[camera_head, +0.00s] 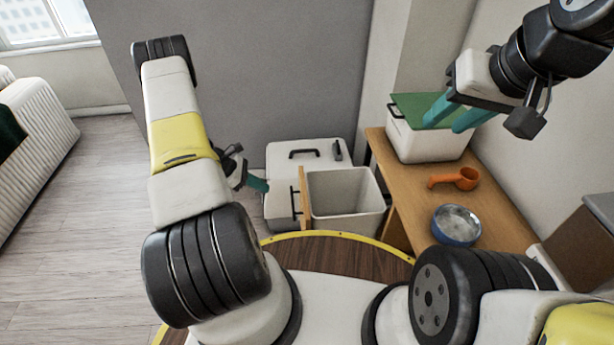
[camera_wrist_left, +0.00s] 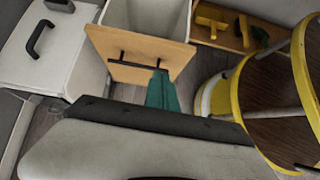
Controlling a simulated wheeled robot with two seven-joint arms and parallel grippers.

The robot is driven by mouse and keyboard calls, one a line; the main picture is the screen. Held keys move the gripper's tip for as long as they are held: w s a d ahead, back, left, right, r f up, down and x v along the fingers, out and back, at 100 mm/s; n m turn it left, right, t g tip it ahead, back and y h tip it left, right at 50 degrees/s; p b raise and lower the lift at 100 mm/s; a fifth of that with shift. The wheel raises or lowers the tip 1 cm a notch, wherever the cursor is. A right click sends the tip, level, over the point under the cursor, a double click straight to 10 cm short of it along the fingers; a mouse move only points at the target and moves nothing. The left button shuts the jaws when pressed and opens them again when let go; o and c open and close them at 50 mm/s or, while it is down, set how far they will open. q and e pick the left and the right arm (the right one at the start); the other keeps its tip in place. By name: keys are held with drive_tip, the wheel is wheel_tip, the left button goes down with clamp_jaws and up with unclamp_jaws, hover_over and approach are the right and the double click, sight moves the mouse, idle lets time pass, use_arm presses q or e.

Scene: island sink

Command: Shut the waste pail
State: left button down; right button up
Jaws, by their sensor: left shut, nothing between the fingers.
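The waste pail (camera_head: 347,196) is a white, open-topped bin with a wooden panel (camera_head: 305,198) upright on its left side in the head view. The inside that shows looks empty. In the left wrist view the panel (camera_wrist_left: 135,50) carries a dark bar handle (camera_wrist_left: 140,66), and part of the pail (camera_wrist_left: 146,14) shows behind it. My left gripper (camera_head: 258,185) is shut and empty, to the left of the panel. In the left wrist view its teal fingertips (camera_wrist_left: 162,90) appear close to the handle; I cannot tell if they touch. My right gripper (camera_head: 454,113) is open, high at the right.
A white lidded bin (camera_head: 285,158) with a dark handle stands beside the pail. On the right, a wooden bench (camera_head: 400,172) holds a white box (camera_head: 425,146) with a green top, an orange scoop (camera_head: 455,179) and a blue-rimmed bowl (camera_head: 456,225). The floor at left is clear.

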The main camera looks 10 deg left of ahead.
use_arm(q)
drive_tip(key=shift+d+r+x, duration=0.25)
drive_tip(key=shift+x, duration=2)
drive_tip(key=shift+d+r+x, duration=0.3)
drive_tip(key=shift+x, duration=1.95)
drive_tip(key=shift+d+r+x, duration=0.25)
drive_tip(key=shift+x, duration=2)
drive_tip(key=shift+w, duration=0.15)
approach(382, 198)
drive_tip(key=x, duration=0.4)
drive_tip(key=shift+d+f, duration=0.2)
drive_tip(key=shift+f, duration=0.05)
